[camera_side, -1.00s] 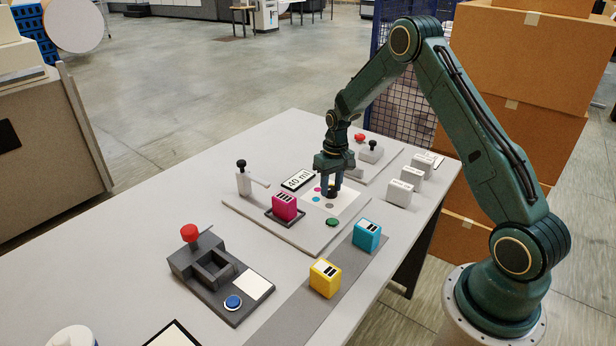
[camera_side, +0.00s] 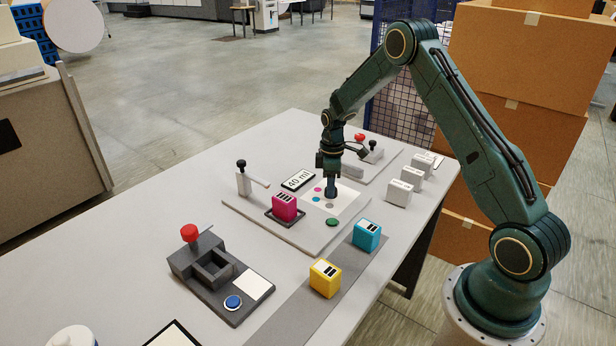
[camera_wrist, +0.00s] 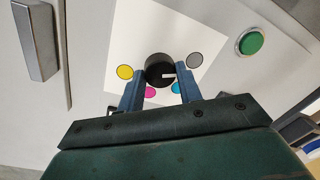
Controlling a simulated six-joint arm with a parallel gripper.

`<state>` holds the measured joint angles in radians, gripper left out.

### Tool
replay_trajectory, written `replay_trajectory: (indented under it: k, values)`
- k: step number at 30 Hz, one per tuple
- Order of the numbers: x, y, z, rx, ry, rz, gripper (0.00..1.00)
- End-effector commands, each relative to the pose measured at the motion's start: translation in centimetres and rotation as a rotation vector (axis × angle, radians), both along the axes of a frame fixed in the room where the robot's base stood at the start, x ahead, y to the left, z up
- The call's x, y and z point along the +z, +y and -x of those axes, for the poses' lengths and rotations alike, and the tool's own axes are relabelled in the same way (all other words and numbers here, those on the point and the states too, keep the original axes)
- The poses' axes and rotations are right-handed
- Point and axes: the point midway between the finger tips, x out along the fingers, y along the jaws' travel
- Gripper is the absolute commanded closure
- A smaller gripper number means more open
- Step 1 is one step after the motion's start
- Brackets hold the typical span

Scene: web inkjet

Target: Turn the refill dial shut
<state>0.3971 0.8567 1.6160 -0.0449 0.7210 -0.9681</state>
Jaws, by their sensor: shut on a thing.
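The refill dial (camera_wrist: 158,66) is a round black knob with a white pointer mark, on a white square panel (camera_wrist: 125,35). In the wrist view its mark points right, roughly between the grey dot (camera_wrist: 194,60) and the cyan dot (camera_wrist: 176,88). A yellow dot (camera_wrist: 125,72) and a magenta dot (camera_wrist: 150,92) lie on its other side. My gripper (camera_wrist: 162,76) is shut on the dial, one blue finger on each side. In the side view my gripper (camera_side: 331,190) points down over the panel and hides the dial.
A magenta cartridge (camera_side: 284,206) sits in a holder beside the panel, near a 40 ml display (camera_side: 298,180). A green button (camera_side: 332,222), a lever post (camera_side: 243,180), and cyan (camera_side: 367,234) and yellow (camera_side: 325,278) cartridges stand around. White blocks (camera_side: 399,192) are at right.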

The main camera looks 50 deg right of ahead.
Motion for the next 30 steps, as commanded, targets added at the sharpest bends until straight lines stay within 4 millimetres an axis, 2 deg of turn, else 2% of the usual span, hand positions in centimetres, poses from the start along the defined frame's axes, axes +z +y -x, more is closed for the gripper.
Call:
replay_trajectory:
  k: [9,23,24,26,30]
  values:
    - [0.14,0.04,-0.09,0.124,-0.002,0.000,0.88]
    - [0.14,0.05,-0.10,0.139,-0.002,0.000,0.88]
    - [0.14,0.05,-0.10,0.139,-0.002,0.000,0.57]
    - [0.12,0.04,-0.09,0.138,-0.002,0.000,0.45]
    - [0.07,0.04,-0.05,0.137,-0.002,0.000,0.43]
